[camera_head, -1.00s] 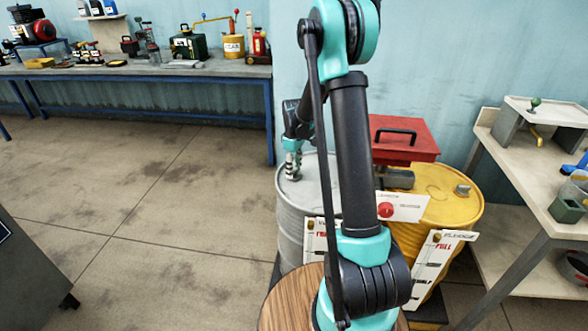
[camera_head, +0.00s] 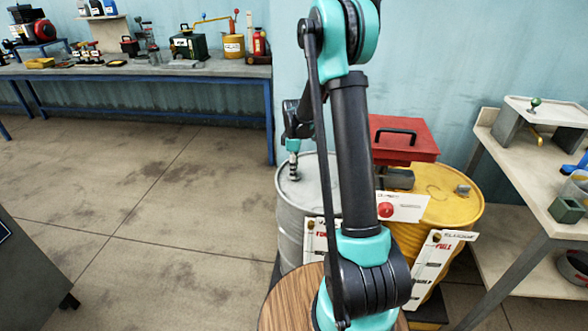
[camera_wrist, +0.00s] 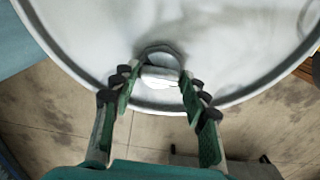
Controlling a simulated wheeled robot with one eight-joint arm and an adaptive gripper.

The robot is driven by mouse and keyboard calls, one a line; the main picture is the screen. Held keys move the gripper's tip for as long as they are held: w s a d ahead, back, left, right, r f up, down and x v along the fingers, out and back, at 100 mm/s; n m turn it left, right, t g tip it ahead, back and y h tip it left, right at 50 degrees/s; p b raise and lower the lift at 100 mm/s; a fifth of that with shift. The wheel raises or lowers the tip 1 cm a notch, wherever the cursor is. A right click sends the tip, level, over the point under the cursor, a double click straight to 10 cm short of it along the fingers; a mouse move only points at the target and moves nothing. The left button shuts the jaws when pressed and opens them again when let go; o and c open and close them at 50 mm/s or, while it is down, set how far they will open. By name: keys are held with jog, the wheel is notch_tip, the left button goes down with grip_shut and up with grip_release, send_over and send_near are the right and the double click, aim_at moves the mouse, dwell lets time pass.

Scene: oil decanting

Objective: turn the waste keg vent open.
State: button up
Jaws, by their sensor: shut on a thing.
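The grey drum (camera_head: 294,228) stands left of the yellow drum, partly hidden behind my arm. On its pale lid (camera_wrist: 235,45), near the rim, sits a small round metal vent cap (camera_wrist: 160,58). My gripper (camera_wrist: 158,80) points down at the lid, with one finger on each side of the cap, shut on it. In the head view my gripper (camera_head: 294,178) is at the left part of the grey lid, where the fingers hide the cap. I cannot tell from the cap how far it is turned.
The yellow drum (camera_head: 459,207) stands to the right, with a red box (camera_head: 404,148) behind its lid. Gauge boards hang in front of the drums. A shelf (camera_head: 515,180) is at the right and a workbench (camera_head: 140,72) at the back left.

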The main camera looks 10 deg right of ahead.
jog(key=o, duration=1.2)
jog(key=shift+c, duration=0.2)
notch_tip(320, 180, up, 12)
jog(key=shift+s, duration=0.1)
jog(key=s+d+f+m+t, duration=0.2)
jog(key=s+m, duration=0.5)
jog(key=s, duration=0.8)
jog(key=s+d+f+m+t, duration=0.2)
jog(key=s+m, duration=0.5)
jog(key=s, duration=0.8)
jog(key=shift+f+m, duration=0.3)
jog(key=shift+f, duration=0.6)
